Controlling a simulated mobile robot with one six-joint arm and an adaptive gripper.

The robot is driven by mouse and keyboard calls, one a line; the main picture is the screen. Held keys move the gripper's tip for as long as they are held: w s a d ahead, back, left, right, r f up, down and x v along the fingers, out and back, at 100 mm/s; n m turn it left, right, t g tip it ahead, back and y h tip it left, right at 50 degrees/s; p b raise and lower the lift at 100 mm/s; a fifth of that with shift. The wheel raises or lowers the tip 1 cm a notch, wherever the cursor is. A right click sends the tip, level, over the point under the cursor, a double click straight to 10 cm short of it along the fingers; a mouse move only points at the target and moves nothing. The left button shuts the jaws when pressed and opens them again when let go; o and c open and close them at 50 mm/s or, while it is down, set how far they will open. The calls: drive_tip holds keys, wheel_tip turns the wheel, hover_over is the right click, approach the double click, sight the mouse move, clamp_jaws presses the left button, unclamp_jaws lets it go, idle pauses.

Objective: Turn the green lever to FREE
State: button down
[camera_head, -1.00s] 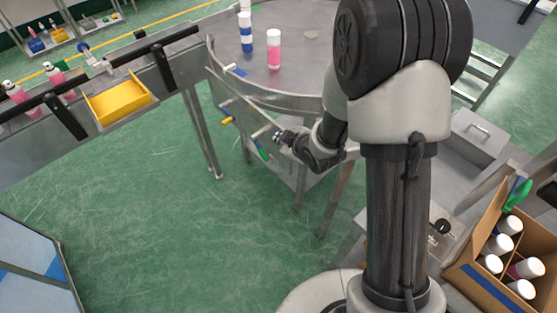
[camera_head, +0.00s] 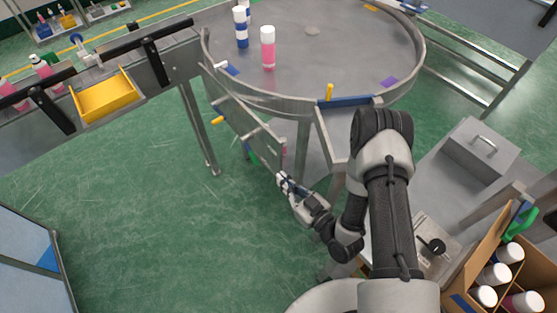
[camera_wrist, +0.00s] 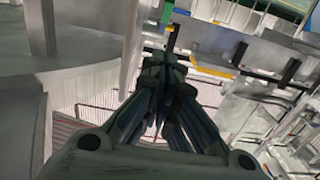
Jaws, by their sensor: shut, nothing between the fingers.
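The green lever (camera_head: 252,155) shows small in the head view, on the panel (camera_head: 243,120) below the front left rim of the round table (camera_head: 340,45). It slants down and to the right, and its lower end is hard to make out. My gripper (camera_head: 281,177) is low and to the right of it in the picture, apart from it, shut and empty. In the wrist view my gripper (camera_wrist: 165,62) points away with its fingers together.
A yellow lever (camera_head: 217,121) sits left of the green one. Pink and blue-white cans (camera_head: 268,48) stand on the round table. A yellow tray (camera_head: 104,95) is at the left conveyor. An open carton with white-capped cans (camera_head: 492,276) stands right. Green floor at lower left is clear.

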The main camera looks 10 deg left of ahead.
drive_tip(key=b, duration=0.3)
approach(251, 154)
wheel_tip(251, 154, up, 3)
drive_tip(key=a, duration=0.1)
drive_tip(key=shift+w+a+f+b, duration=0.35)
drive_tip(key=shift+w+a+f, duration=0.35)
drive_tip(key=shift+w, duration=0.15)
drive_tip(key=shift+w+a+f+b, duration=0.3)
drive_tip(key=shift+w+a+f, duration=0.3)
drive_tip(key=shift+w+a, duration=0.2)
drive_tip(key=shift+f, duration=0.3)
